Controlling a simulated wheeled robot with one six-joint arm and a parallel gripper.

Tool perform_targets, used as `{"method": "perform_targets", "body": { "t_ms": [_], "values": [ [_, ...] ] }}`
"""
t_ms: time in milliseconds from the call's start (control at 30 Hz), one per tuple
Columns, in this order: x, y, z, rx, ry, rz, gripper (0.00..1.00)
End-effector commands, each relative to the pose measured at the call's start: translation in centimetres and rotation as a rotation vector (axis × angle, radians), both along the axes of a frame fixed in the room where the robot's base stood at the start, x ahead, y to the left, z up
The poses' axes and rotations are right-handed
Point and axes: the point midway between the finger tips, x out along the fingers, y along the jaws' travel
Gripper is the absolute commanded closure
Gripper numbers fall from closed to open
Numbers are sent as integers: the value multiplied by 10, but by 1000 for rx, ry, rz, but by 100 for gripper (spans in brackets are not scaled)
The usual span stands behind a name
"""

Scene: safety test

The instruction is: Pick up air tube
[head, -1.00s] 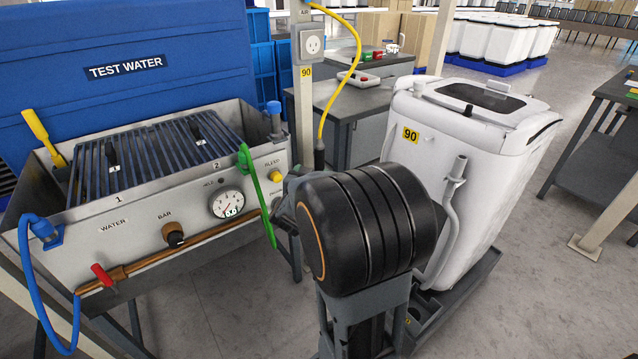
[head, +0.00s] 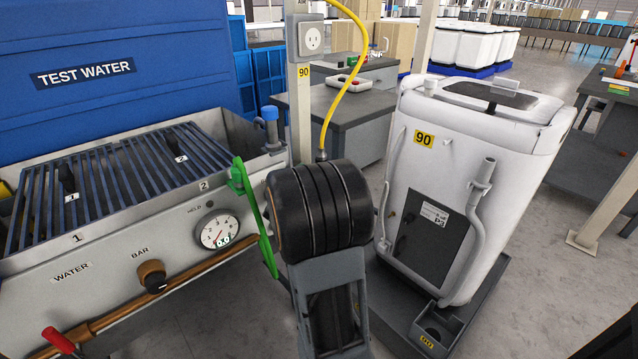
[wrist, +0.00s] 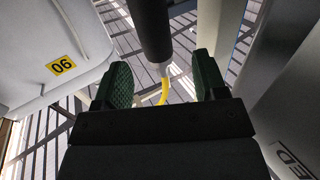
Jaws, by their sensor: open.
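The air tube is a yellow hose (head: 362,62) hanging in a curve beside the post, its lower end with a dark fitting (head: 321,155) going behind my black wrist link. In the wrist view, the yellow hose (wrist: 163,92) meets a pale joint and a thick black cylindrical end (wrist: 153,30). My gripper (wrist: 161,78) is open, with one dark green finger on each side of the hose and joint. A gap shows on both sides, and I see no contact. In the head view the fingers are hidden behind my arm.
A metal water-test tank (head: 110,255) with a blue grille and a green lever (head: 262,225) stands left, close to my arm. A post (head: 300,110) with a socket stands behind. A white bin-shaped unit (head: 475,150) marked 90 stands right. Grey floor shows between.

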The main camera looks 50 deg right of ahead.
Motion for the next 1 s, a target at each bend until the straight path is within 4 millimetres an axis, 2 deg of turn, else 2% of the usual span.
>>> {"method": "perform_targets", "body": {
  "t_ms": [100,367,700,1000],
  "values": [
    [6,-15,-2,0,-1,-2,35],
    [12,-28,-1,0,0,3,35],
    [26,-67,-2,0,-1,4,35],
    [29,-74,0,0,-1,6,35]
  ]
}}
